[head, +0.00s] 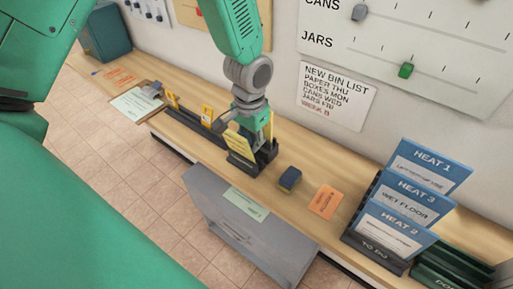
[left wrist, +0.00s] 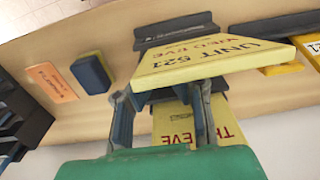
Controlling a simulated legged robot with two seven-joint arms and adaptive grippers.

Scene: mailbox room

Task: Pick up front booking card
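My left gripper (head: 250,135) reaches down over a dark card holder (head: 262,162) on the wooden counter. A yellow booking card (head: 240,147) stands at the front of this holder. In the left wrist view the front card (left wrist: 205,62) reads "UNIT 521 WED EVE" and looks tilted. A second yellow card (left wrist: 172,122), reading "THU EVE", shows behind it, between the fingers. The fingers of my left gripper (left wrist: 168,95) are spread apart, their tips close to the front card's edge. Whether they touch it cannot be told. My right gripper is out of view.
A dark blue block (head: 290,178) and an orange card (head: 325,201) lie right of the holder. A rack of blue cards (head: 375,255) stands further right. More yellow cards (head: 206,115) stand to the left. A grey cabinet (head: 235,225) is below the counter's front edge.

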